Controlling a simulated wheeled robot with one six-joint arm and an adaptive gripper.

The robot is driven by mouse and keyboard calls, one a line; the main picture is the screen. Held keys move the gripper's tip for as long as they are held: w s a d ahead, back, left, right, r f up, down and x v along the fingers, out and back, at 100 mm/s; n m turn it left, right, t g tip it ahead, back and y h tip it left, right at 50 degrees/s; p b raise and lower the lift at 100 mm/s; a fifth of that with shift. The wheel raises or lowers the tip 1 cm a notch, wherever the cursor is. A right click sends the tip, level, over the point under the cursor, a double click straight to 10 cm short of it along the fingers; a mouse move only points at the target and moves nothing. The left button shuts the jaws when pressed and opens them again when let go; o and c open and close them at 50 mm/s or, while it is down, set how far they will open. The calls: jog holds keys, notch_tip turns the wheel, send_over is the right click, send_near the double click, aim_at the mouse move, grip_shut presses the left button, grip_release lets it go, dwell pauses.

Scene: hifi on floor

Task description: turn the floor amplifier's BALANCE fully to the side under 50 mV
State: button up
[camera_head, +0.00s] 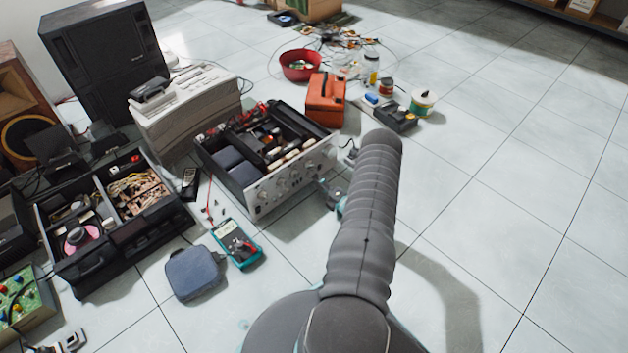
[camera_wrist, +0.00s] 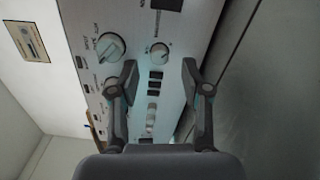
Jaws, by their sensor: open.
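The floor amplifier (camera_head: 292,180) stands open-topped in the head view, its silver front panel with knobs facing my arm. In the wrist view its panel (camera_wrist: 192,32) shows sideways, with a large knob (camera_wrist: 110,47), a small knob (camera_wrist: 160,51) and a row of dark buttons.
A blue-grey pouch (camera_head: 193,273) and a black open case (camera_head: 118,235) lie to the left. An orange bag (camera_head: 326,100), a red bowl (camera_head: 301,65) and small tools stand behind. Thin test leads run near the multimeter. The floor at the right is clear.

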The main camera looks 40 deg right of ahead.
jog(key=s, duration=0.9)
jog(key=shift+d, duration=0.35)
